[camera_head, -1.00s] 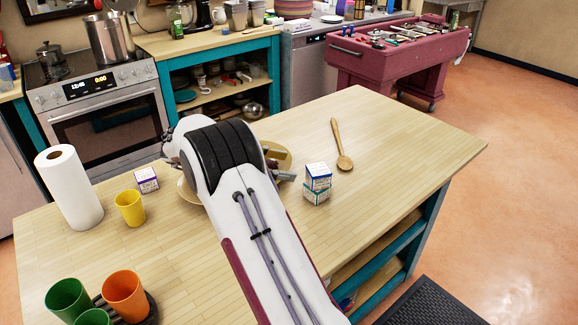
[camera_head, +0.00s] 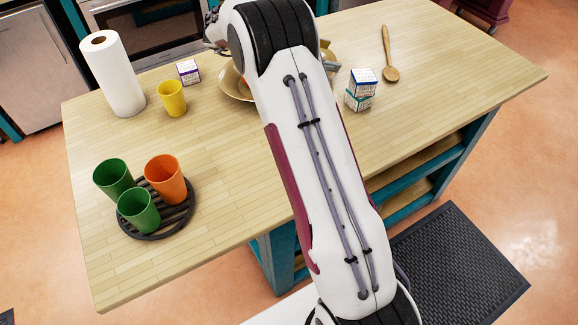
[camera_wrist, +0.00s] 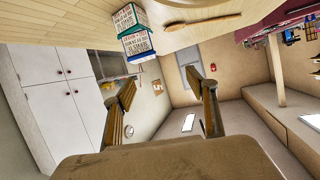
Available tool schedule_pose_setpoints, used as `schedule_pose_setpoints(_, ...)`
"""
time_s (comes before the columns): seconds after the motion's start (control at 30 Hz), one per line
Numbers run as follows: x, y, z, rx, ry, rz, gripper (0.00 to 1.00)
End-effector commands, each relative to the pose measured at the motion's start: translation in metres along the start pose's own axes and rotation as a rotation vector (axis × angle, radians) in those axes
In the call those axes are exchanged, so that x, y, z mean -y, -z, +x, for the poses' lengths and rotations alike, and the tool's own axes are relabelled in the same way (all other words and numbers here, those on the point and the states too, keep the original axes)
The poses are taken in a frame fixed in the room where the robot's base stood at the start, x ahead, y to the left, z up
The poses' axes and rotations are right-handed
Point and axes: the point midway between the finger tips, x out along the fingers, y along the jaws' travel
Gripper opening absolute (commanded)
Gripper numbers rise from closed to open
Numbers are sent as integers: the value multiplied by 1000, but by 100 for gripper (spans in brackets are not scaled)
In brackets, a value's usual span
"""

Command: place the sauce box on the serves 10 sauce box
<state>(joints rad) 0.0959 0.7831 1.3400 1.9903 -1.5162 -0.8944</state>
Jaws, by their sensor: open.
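Two small sauce boxes stand stacked on the wooden island in the head view. The upper box (camera_head: 364,82) is white with a blue edge, and the lower box (camera_head: 357,101) has a teal edge. Both show in the wrist view, which is turned over: the blue-edged box (camera_wrist: 137,44) and the green-edged box (camera_wrist: 128,19) touch. A third box (camera_head: 189,73), white and purple, stands alone left of my arm. I cannot read which says serves 10. My gripper (camera_wrist: 160,78) is open with nothing between its fingers, apart from the stack. My arm mostly hides it in the head view.
A tan plate (camera_head: 233,84) lies partly behind my arm. A wooden spoon (camera_head: 389,55) lies right of the stack. A paper towel roll (camera_head: 116,75), yellow cup (camera_head: 172,99) and cups on a dark trivet (camera_head: 178,217) stand left. The island's right end is clear.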

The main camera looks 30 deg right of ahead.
Motion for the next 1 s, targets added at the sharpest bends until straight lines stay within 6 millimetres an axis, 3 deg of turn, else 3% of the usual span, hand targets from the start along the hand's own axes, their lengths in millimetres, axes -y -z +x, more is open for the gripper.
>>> schedule_pose_setpoints(0.27, 52, 56, -34, 16, 321, 86, 57)
schedule_pose_setpoints(0.53, 90, 105, -92, 54, 660, 122, 57)
schedule_pose_setpoints(0.77, 101, 136, -153, 104, 930, 104, 57)
schedule_pose_setpoints(1.0, 87, 154, -220, 170, 1185, 35, 57)
